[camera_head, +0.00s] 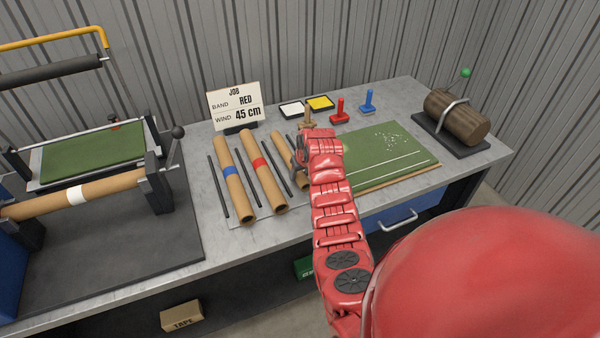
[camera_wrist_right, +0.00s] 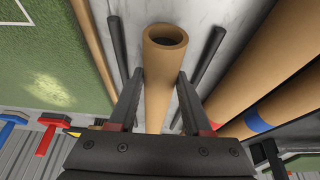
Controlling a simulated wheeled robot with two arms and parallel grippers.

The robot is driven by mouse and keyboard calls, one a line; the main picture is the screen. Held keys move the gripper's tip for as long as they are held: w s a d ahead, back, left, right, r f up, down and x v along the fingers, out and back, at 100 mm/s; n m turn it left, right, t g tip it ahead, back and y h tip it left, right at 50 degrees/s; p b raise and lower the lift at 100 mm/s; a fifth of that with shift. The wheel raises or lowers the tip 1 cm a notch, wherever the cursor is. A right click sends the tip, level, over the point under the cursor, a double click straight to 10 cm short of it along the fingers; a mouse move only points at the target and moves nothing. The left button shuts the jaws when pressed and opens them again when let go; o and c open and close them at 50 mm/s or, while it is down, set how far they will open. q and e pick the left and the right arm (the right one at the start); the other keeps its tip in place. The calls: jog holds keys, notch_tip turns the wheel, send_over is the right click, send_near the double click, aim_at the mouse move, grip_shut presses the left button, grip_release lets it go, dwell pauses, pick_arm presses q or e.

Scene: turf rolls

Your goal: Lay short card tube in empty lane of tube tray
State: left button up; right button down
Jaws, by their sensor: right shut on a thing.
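A plain card tube (camera_wrist_right: 160,75) runs between the fingers of my right gripper (camera_wrist_right: 158,90), which is shut on it. In the head view this tube (camera_head: 284,150) shows left of my right gripper (camera_head: 300,162), partly hidden by my arm. It lies lengthwise between two dark rods of the tube tray (camera_head: 240,222), right of the red-banded tube (camera_head: 262,170). I cannot tell whether it rests on the tray or hangs slightly above. A blue-banded tube (camera_head: 233,172) lies further left. My left gripper is not in view.
A job card (camera_head: 236,106) stands behind the tray. A green turf sheet (camera_head: 390,155) lies to the right, with red (camera_head: 340,112) and blue (camera_head: 368,102) tools behind it. A winding frame (camera_head: 95,155) is at the left, a log on a stand (camera_head: 457,115) at the right.

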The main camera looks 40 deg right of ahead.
jog(key=shift+c, duration=1.3)
grip_release()
jog(key=shift+r, duration=0.1)
jog(key=b+v, duration=0.2)
jog(key=v, duration=0.5)
jog(key=shift+s+r+b, duration=0.15)
jog(key=shift+r+b, duration=0.2)
jog(key=shift+b, duration=0.05)
jog(key=d+p+v, duration=0.1)
jog(key=p+v, duration=0.3)
jog(key=v, duration=0.5)
jog(key=shift+a+r, duration=0.25)
jog(key=shift+a, duration=0.3)
jog(key=shift+s, duration=0.1)
